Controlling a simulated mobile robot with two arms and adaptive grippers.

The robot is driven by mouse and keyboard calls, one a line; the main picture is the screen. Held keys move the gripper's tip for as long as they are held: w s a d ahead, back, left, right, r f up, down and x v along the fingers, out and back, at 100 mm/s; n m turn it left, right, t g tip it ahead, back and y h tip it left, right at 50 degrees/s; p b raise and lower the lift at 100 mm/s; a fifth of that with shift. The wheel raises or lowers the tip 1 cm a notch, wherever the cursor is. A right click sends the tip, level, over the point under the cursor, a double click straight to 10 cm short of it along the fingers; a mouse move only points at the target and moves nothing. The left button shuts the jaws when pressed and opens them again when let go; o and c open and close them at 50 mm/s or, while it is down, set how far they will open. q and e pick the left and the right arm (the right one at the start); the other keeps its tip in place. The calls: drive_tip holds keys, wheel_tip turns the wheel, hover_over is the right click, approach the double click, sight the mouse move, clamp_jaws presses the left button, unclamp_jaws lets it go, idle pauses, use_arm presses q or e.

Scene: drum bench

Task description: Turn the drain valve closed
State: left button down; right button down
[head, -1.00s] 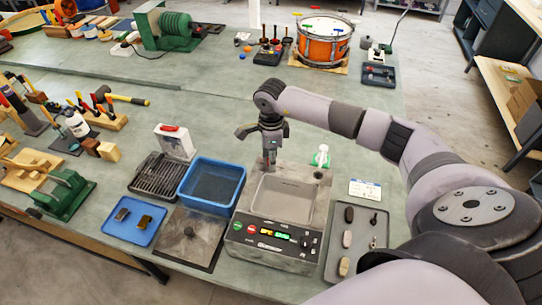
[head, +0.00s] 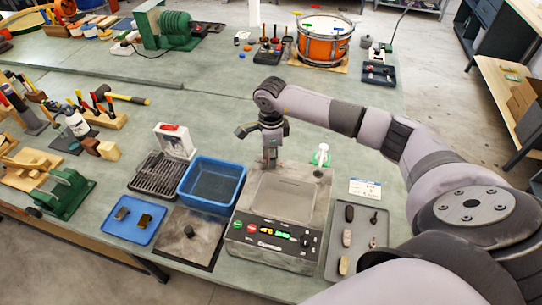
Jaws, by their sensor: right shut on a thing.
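A grey tank unit (head: 247,222) with a control panel stands at the front of the bench. Its rectangular basin (head: 287,197) shows a flat, pale grey inside. My right gripper (head: 270,162) points down at the back left corner of the unit, behind the basin. It is shut on a small part there, which I take to be the drain valve; the fingers mostly hide it, and its handle angle cannot be read. My left gripper is not in view.
A blue tub (head: 212,183) stands close on the unit's left, beside a black rack (head: 160,176). A white and green bottle (head: 320,155) is behind right. Open bench lies behind the gripper.

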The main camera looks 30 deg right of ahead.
drive_tip(key=shift+w+f+n+b, duration=0.1)
drive_tip(key=shift+n+b, duration=0.3)
drive_tip(key=shift+b, duration=0.15)
drive_tip(key=n+b, duration=0.9)
drive_tip(key=b, duration=0.1)
drive_tip(key=shift+b, duration=0.3)
drive_tip(key=n+b, duration=0.2)
drive_tip(key=n, duration=0.1)
drive_tip(key=shift+n+b, duration=0.35)
drive_tip(key=shift+n, duration=0.05)
drive_tip(key=n+b, duration=0.2)
drive_tip(key=n, duration=0.2)
drive_tip(key=shift+r+n, duration=0.2)
drive_tip(key=shift+n, duration=0.2)
drive_tip(key=c, duration=1.4)
unclamp_jaws()
